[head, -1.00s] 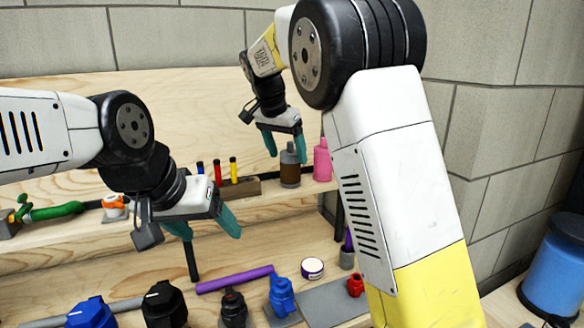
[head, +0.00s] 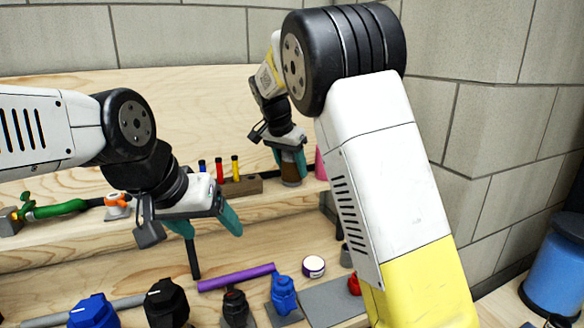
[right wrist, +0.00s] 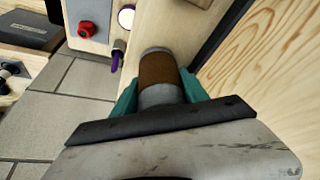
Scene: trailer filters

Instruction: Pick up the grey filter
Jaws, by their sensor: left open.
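The grey filter (head: 290,177) is an upright cylinder with a brown middle band, on the wooden upper shelf. My right gripper (head: 289,162) reaches down over its top, which the fingers partly hide. In the right wrist view the filter (right wrist: 157,72) stands between the two teal fingers (right wrist: 160,97), one on each side of its grey end. The fingers look very close to it, but I cannot tell whether they press on it. My left gripper (head: 208,228) is open and empty, in front of the shelf at the left.
A wooden block (head: 241,186) with red, yellow and blue sticks stands left of the filter. A pink bottle (head: 320,163) is just right of it, mostly hidden by my right arm.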

